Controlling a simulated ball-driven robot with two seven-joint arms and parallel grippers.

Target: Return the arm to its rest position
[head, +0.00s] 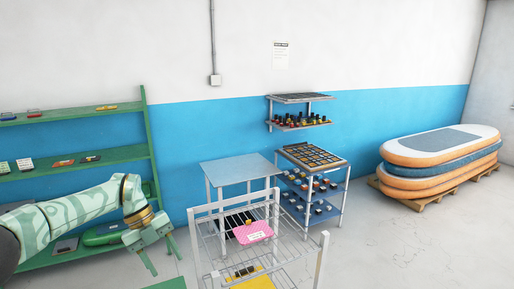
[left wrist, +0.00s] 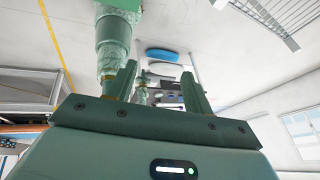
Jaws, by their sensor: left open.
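My left arm (head: 85,208) comes in from the left in the head view, patterned in pale and darker green. My left gripper (head: 162,262) hangs from its end with the fingers pointing down, apart and empty. It is in front of the green shelf and left of the white wire rack. In the left wrist view the two green fingers of the left gripper (left wrist: 160,84) stand apart with nothing between them. My right gripper is not in the head view.
A white wire rack (head: 287,250) holding a pink item (head: 252,232) stands right of the gripper. A green shelf (head: 90,157) stands at the left. Behind are a pale table (head: 238,168) and a trolley (head: 345,190). Stacked inflatable boards (head: 440,160) lie right; floor before them is clear.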

